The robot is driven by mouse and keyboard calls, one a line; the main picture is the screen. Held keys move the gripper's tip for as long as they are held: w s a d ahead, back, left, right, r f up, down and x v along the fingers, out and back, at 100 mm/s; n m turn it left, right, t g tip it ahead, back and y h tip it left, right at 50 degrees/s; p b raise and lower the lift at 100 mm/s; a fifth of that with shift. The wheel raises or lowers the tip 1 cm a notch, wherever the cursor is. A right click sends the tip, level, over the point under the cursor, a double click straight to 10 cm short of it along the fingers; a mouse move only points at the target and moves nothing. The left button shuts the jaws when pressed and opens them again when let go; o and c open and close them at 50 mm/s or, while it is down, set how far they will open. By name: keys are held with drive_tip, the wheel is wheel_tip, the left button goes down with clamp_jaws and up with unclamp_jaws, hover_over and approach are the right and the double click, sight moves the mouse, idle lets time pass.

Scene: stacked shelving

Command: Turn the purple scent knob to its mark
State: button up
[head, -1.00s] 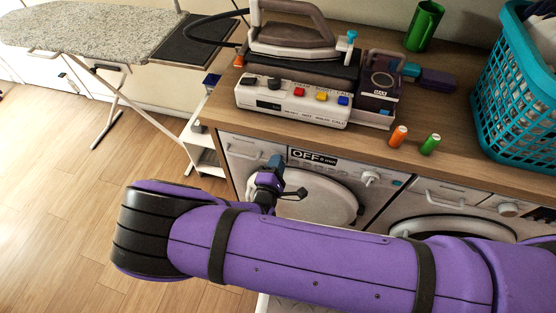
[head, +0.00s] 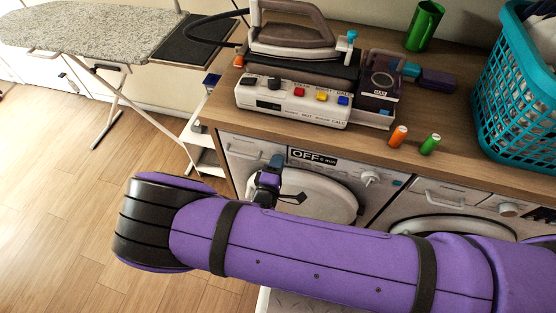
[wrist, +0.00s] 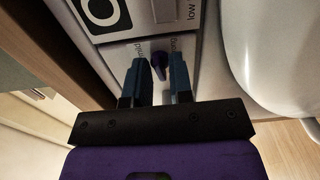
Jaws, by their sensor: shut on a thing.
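The purple scent knob (wrist: 158,59) shows in the wrist view on the white front panel of the left machine, with its pointer end at the upper left. My gripper (wrist: 160,72) has its two blue fingers on either side of the knob and is shut on it. Small printed words sit left and right of the knob, partly covered by the fingers; I cannot tell which mark is the target. In the head view my gripper (head: 276,162) is at the panel left of the OFF display, and the knob is hidden there.
The OFF display (head: 313,157) and a white dial (head: 370,178) are to the right on the same panel. The round door (head: 318,190) is below. The wooden counter (head: 330,136) overhangs above, carrying an iron (head: 292,33), spools and a teal basket (head: 508,98).

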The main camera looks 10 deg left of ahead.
drive_tip(key=shift+m, duration=0.4)
drive_tip(key=shift+o, duration=1.2)
drive_tip(key=shift+m, duration=0.5)
drive_tip(key=shift+s, duration=0.1)
drive_tip(key=s, duration=0.5)
drive_tip(key=shift+a, duration=0.2)
